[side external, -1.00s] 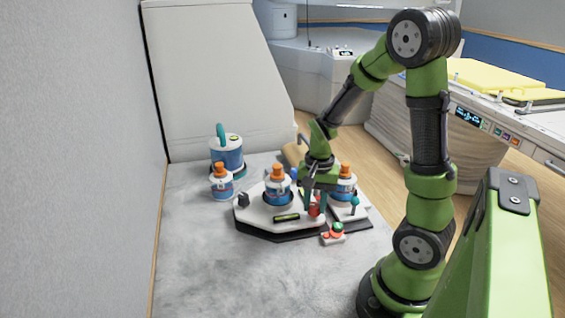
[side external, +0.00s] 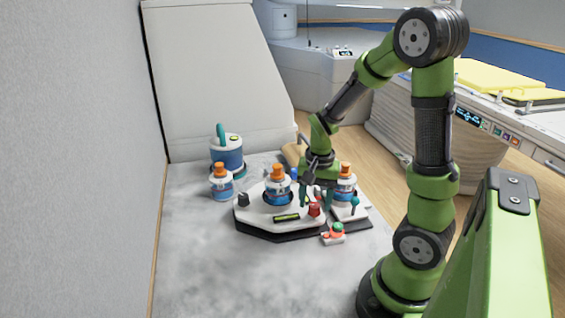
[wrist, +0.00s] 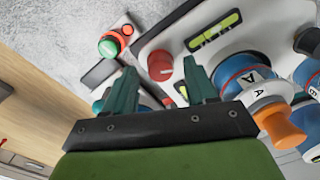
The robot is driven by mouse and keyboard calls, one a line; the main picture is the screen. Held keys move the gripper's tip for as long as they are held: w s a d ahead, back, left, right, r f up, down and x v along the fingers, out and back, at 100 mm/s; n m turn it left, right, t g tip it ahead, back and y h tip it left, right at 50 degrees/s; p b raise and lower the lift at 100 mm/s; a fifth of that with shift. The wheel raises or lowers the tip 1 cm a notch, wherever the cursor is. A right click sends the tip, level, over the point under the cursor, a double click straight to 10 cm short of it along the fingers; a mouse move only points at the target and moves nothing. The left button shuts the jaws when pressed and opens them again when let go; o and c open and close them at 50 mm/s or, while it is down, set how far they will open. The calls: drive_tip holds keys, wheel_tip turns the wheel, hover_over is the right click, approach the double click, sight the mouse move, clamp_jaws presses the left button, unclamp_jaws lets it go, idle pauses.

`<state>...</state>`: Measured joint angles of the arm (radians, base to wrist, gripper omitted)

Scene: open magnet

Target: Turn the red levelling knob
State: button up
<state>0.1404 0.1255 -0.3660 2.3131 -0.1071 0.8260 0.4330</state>
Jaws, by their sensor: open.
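The red levelling knob (side external: 314,210) stands at the front right edge of the white base plate (side external: 255,213). In the wrist view the red knob (wrist: 160,66) shows in the gap between my two green fingertips, a little beyond them. My gripper (side external: 316,200) is open, pointing down at the knob, with one finger on either side of it in the picture. The gripper (wrist: 160,78) holds nothing. I cannot tell whether a finger touches the knob.
A blue-white canister (side external: 227,152) stands behind left. The front left table is clear.

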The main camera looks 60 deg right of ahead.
sight(316, 204)
wheel_tip(316, 204, up, 16)
drive_tip(key=shift+s+d, duration=0.15)
drive_tip(key=shift+f, duration=0.15)
drive_tip(key=s+a+r+n+t+y, duration=0.1)
drive_tip(key=a+n+t, duration=0.6)
drive_tip(key=a, duration=0.9)
drive_tip(key=n, duration=0.3)
drive_tip(key=shift+s+a+r+y, duration=0.2)
drive_tip(key=shift+s+a+y, duration=0.1)
drive_tip(key=shift+s+a, duration=0.1)
